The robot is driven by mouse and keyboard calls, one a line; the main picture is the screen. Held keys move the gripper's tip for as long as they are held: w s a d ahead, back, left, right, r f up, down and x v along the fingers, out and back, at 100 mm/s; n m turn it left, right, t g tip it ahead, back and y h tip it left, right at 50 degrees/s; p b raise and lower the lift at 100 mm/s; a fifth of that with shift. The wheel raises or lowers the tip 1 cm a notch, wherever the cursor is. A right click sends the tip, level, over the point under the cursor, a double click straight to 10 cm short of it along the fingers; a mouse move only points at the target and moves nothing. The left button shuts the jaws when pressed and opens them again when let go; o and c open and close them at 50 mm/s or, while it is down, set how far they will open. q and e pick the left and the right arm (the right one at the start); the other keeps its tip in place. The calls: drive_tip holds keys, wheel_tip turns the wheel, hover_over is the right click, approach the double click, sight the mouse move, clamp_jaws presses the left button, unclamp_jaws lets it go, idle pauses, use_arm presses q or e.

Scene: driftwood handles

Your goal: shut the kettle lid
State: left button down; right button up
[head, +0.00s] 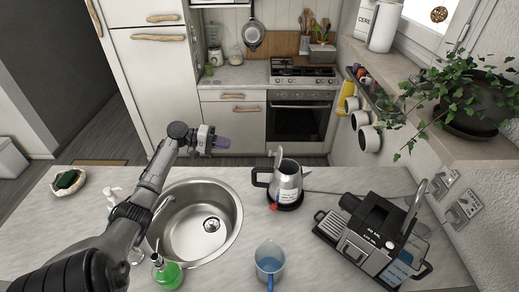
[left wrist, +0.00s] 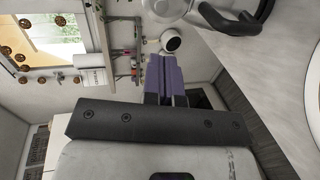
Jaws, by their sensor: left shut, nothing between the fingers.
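The kettle (head: 290,182) stands on its dark base on the counter, right of the sink. It has a pale metal body and a black handle on its left side. Its lid (head: 278,158) is raised, standing up at the rim. My left gripper (head: 222,142) is shut and empty, beyond the counter's far edge, to the left of the kettle and apart from it. In the left wrist view, the shut purple fingers (left wrist: 165,78) point toward the top, and part of the kettle with its black handle (left wrist: 232,22) shows at the top edge. My right gripper is not in view.
A steel sink (head: 198,222) lies left of the kettle. A measuring jug (head: 269,262) of blue liquid stands in front. A coffee machine (head: 368,232) stands to the right. A green soap bottle (head: 166,272) is near my left arm. Bare counter lies between sink and kettle.

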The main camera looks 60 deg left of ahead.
sight(270, 151)
use_arm(q)
drive_tip(key=b+x, duration=0.3)
drive_tip(key=x, duration=1.1)
drive_tip(key=shift+w+r+p, duration=0.1)
drive_tip(key=shift+r+p, duration=0.15)
drive_tip(key=shift+p, duration=0.15)
drive_tip(key=w+g+p, duration=0.1)
drive_tip(key=p, duration=0.1)
drive_tip(key=d+r+g+y+p, duration=0.1)
drive_tip(key=p, duration=0.1)
drive_tip(key=shift+w+d+y, duration=0.1)
drive_tip(key=shift+w+y, duration=0.2)
drive_tip(key=shift+w, duration=0.05)
drive_tip(key=shift+f, duration=0.2)
drive_tip(key=shift+s+f, duration=0.1)
drive_tip(key=shift+s, duration=0.05)
drive_tip(key=shift+r, duration=0.2)
